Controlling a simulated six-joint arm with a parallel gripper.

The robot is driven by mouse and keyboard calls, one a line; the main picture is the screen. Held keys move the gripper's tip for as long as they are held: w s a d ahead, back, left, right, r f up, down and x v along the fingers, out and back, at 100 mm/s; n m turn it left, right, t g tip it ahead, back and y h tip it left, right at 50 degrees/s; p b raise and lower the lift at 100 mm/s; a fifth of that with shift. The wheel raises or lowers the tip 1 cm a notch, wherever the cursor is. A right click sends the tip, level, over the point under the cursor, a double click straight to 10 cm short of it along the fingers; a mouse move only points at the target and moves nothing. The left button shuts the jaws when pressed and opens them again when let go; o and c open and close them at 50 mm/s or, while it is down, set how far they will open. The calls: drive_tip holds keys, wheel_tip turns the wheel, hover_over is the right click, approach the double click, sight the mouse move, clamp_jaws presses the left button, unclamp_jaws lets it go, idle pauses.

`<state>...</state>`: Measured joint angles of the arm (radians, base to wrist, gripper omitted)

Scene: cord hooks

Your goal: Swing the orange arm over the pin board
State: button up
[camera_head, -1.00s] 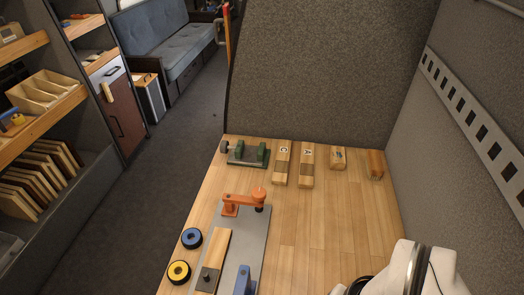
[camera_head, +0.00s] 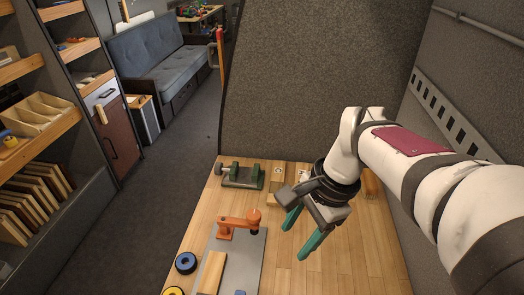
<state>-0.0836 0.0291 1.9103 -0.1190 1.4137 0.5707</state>
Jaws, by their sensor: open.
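My gripper (camera_head: 295,243) is open and empty, with teal fingers pointing down and left. It is right of the orange arm, apart from it, over the right side of the table.
A green vise (camera_head: 243,175) and wooden blocks (camera_head: 277,185) stand at the table's back, some hidden behind my gripper. A blue ring (camera_head: 186,262) and a yellow ring (camera_head: 173,291) lie left of the plate. A blue part (camera_head: 240,293) barely shows at the bottom. A grey wall stands behind the table.

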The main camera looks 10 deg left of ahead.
drive_tip(key=w+a+f+m, duration=0.1)
drive_tip(key=w+a+m, duration=0.25)
drive_tip(key=w, duration=0.45)
drive_tip(key=m+y, duration=0.1)
drive_tip(key=m, duration=0.2)
approach(237, 221)
drive_tip(key=x, duration=0.8)
drive_tip(key=shift+f, duration=0.15)
clamp_jaws()
drive_tip(key=shift+y, duration=0.3)
